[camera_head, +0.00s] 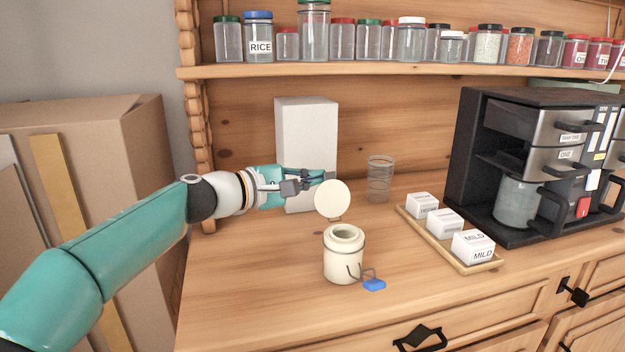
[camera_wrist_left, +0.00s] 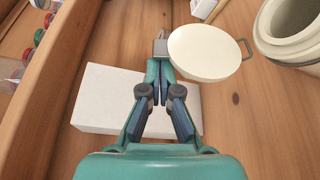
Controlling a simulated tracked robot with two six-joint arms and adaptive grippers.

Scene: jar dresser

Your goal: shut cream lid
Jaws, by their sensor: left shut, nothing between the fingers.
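The cream jar (camera_head: 343,258) stands on the dresser top with its mouth uncovered. Its round cream lid (camera_head: 332,200) stands up open at the jar's back edge. A wire clasp with a blue tab (camera_head: 374,285) hangs at the jar's front. My left gripper (camera_head: 321,176) is behind the lid, with its fingers together and empty. In the left wrist view the fingertips (camera_wrist_left: 160,66) are close to the lid (camera_wrist_left: 205,54), beside the metal hinge piece; I cannot tell if they touch. The jar (camera_wrist_left: 289,34) is at the upper right there. My right gripper does not show.
A white box (camera_head: 305,130) stands behind my left gripper. A clear glass (camera_head: 380,180) is behind and right of the jar. A wooden tray (camera_head: 484,268) with white boxes and a black coffee machine (camera_head: 477,160) stand to the right. A shelf of jars (camera_head: 400,70) runs above.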

